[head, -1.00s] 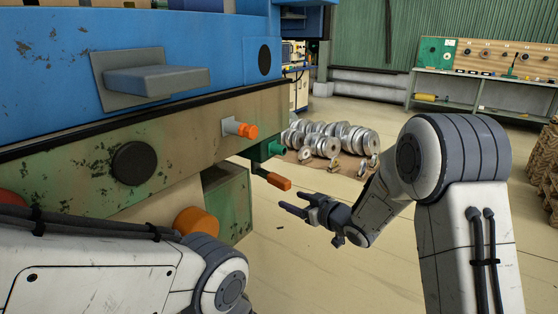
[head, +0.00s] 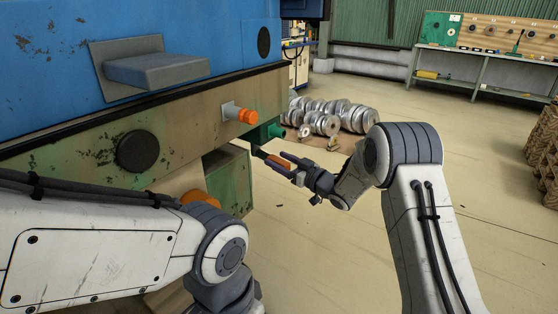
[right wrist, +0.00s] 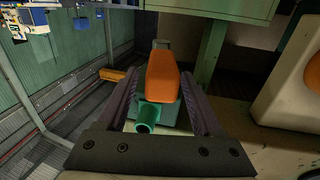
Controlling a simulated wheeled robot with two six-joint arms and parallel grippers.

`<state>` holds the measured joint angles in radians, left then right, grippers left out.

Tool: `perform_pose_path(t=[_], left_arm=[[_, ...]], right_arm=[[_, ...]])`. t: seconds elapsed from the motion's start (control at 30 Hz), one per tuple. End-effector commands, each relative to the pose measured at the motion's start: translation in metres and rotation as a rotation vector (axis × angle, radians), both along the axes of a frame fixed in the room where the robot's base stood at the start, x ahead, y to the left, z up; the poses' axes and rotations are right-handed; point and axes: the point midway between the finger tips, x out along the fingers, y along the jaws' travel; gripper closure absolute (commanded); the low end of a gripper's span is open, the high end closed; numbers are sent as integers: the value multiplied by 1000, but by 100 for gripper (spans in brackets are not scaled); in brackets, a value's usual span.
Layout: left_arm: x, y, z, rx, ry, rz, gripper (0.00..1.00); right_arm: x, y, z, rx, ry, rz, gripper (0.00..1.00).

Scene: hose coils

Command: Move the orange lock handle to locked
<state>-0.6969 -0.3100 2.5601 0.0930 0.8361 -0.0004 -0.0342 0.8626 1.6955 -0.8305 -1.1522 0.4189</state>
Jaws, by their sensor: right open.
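The orange lock handle (head: 294,161) sticks out on a dark lever below the corner of the blue and beige machine. My right gripper (head: 281,162) is open, with its dark fingers on either side of the handle. In the right wrist view the handle (right wrist: 163,78) shows large between the two open fingers (right wrist: 161,82). I cannot tell whether either finger touches it. A green cylindrical end (right wrist: 146,118) shows below the handle there. My left arm crosses the lower left of the head view, but its gripper is out of sight.
An orange-capped knob (head: 240,114) and a green fitting (head: 266,132) project from the machine near the handle. A black round knob (head: 138,151) is further left. Metal coils (head: 335,116) lie on the floor behind.

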Motion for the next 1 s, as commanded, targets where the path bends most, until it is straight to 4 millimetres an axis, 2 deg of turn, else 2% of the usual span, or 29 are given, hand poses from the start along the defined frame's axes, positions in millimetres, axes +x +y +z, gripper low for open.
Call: perform_pose_path(t=[0.37, 0.4, 0.53, 0.57, 1.0], left_arm=[[0, 0, 0, 0, 0, 0, 50], [0, 0, 0, 0, 0, 0, 50], [0, 0, 0, 0, 0, 0, 50], [0, 0, 0, 0, 0, 0, 50], [0, 0, 0, 0, 0, 0, 50]], right_arm=[[5, 5, 0, 0, 0, 1, 32], [5, 5, 0, 0, 0, 1, 48], [5, 5, 0, 0, 0, 1, 98], [4, 5, 0, 0, 0, 1, 100], [4, 5, 0, 0, 0, 1, 100]])
